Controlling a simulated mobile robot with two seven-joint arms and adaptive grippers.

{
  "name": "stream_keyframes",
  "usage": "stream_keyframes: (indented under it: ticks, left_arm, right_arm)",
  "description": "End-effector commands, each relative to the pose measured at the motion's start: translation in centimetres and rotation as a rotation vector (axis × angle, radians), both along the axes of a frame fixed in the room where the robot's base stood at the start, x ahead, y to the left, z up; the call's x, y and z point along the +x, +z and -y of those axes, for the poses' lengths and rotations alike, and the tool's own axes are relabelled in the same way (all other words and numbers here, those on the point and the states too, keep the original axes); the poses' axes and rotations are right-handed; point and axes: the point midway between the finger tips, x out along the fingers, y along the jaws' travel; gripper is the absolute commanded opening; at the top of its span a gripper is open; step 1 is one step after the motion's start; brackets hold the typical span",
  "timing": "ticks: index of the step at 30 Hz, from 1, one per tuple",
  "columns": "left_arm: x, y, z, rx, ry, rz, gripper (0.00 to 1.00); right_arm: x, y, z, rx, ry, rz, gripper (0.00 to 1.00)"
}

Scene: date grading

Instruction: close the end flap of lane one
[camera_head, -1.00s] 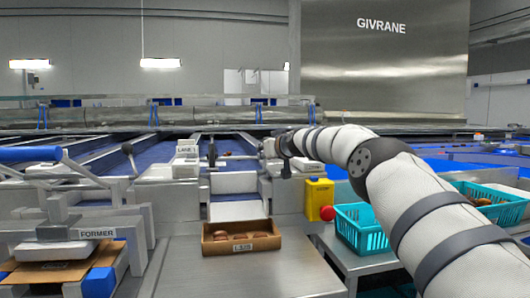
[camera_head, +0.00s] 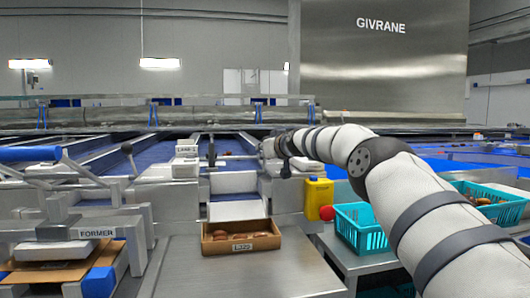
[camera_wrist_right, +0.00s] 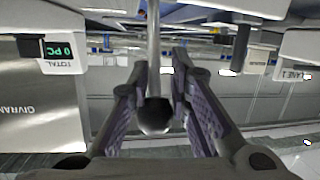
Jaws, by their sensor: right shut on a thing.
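The LANE 1 sign (camera_head: 187,150) stands beside the lane's end. Below the lane mouth is a pale upright plate (camera_head: 233,183), with a light sloping chute (camera_head: 237,210) under it. I cannot tell which of these is the end flap. My left gripper is not in view.
A cardboard box (camera_head: 241,245) holding dates sits on the steel table (camera_head: 240,275) below the chute. A yellow canister (camera_head: 319,195), a red ball-like knob (camera_head: 327,213) and teal crates (camera_head: 361,232) stand at right. The FORMER press (camera_head: 80,233) is at left.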

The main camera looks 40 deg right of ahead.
Motion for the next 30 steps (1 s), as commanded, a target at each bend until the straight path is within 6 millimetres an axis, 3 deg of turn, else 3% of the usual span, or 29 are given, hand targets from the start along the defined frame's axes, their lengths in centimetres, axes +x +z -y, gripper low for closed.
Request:
stream_keyframes:
  ticks: [2,3,6,17,30]
  left_arm:
    - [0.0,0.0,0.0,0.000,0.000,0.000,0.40]
    - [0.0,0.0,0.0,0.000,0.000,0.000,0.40]
    - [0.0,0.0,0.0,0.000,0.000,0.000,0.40]
    - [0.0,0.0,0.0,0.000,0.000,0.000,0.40]
    - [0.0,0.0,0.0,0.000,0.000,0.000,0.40]
  right_arm:
    - [-0.2,-0.3,0.4,0.008,-0.007,-0.003,0.00]
    - [-0.2,-0.3,0.4,0.008,-0.007,-0.003,0.23]
    - [-0.2,-0.2,0.4,0.006,-0.007,-0.002,0.45]
    - [-0.3,0.1,0.1,0.003,-0.002,-0.001,0.46]
    - [-5.9,1.5,-1.8,0.003,-0.003,0.000,0.46]
